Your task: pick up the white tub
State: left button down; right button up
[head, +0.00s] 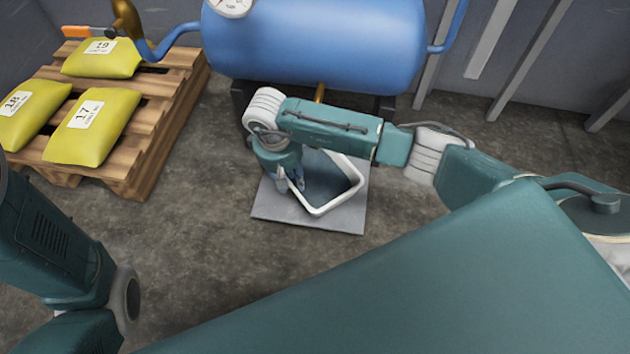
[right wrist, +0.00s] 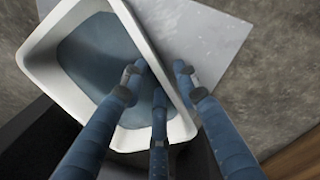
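The white tub (head: 348,200) stands on a flat grey plate (head: 345,220) on the floor, in front of the blue tank. It has a pale rim and a blue-grey inside, and my right arm hides its far left part. My right gripper (head: 292,180) is down at the tub's left side. In the right wrist view the tub (right wrist: 42,62) fills the left half. The right gripper's fingers (right wrist: 160,76) straddle the rim, two on the inner side and one on the outer side, with gaps showing between fingertips and wall. My left gripper is out of view.
A large blue tank (head: 320,45) with a gauge and pipes stands behind the tub. A wooden pallet (head: 150,140) with yellow numbered sacks (head: 92,125) lies at the left. Concrete floor (head: 210,230) is clear between pallet and plate. Metal posts line the right wall.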

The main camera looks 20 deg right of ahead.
jog(key=shift+f, duration=0.45)
jog(key=shift+r, duration=0.1)
jog(key=shift+c, duration=0.2)
grip_shut()
jog(key=shift+r, duration=0.1)
